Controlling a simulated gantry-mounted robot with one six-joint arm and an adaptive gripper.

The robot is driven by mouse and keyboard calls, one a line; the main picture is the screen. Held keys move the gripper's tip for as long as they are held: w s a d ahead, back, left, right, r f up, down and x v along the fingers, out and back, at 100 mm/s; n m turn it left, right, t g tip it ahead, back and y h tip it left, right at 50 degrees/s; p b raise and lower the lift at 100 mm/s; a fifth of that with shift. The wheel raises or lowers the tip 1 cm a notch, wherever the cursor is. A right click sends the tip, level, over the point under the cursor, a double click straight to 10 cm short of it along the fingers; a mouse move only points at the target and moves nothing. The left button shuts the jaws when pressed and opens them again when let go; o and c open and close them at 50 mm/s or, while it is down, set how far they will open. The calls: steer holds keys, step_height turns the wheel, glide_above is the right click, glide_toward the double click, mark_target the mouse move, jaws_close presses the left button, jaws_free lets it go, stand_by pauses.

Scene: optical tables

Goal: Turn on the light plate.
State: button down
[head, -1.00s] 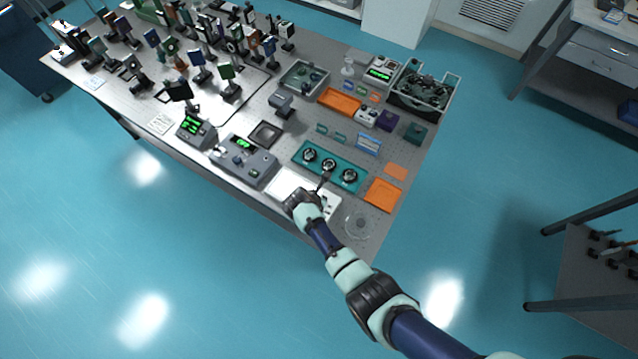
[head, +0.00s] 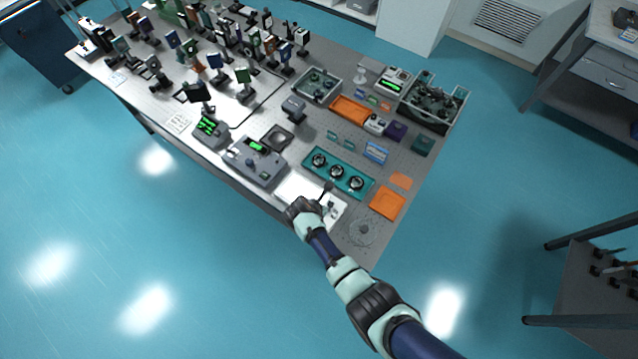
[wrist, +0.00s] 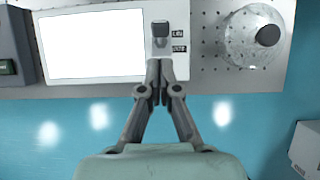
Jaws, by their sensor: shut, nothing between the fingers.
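The light plate is a flat pale box at the table's front edge, with a bright white panel (wrist: 92,45) and a small dark lever switch (wrist: 160,30) to its right. Small labels sit beside the switch. The light plate also shows in the head view (head: 294,187), partly hidden by my arm. My gripper (wrist: 161,66) is shut and empty. Its fingertips are just in front of the switch, very close to its lower end; I cannot tell whether they touch it. In the head view my gripper (head: 327,187) is over the plate's right part.
A round clear-rimmed device with a dark knob (wrist: 268,35) stands right of the plate. A grey control box (head: 255,160) is to its left. A teal tray with three round parts (head: 337,171) lies behind, and an orange tray (head: 387,202) to the right.

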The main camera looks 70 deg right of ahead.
steer(key=d+v, duration=0.1)
steer(key=v, duration=0.9)
steer(key=shift+s+r, duration=0.15)
steer(key=shift+r, duration=0.5)
steer(key=shift+d, duration=0.15)
steer(key=w+a+r+m+t, duration=0.8)
steer(key=w+a+r, duration=0.55)
steer(key=r, duration=0.25)
steer(key=s+a+r+m+t+y, duration=0.1)
steer(key=a+r+m+t+y, duration=0.4)
steer(key=a+r, duration=1.2)
steer(key=shift+s+a+r+m+t, duration=0.3)
steer(key=shift+a+m+t, duration=0.45)
steer(key=shift+a, duration=0.45)
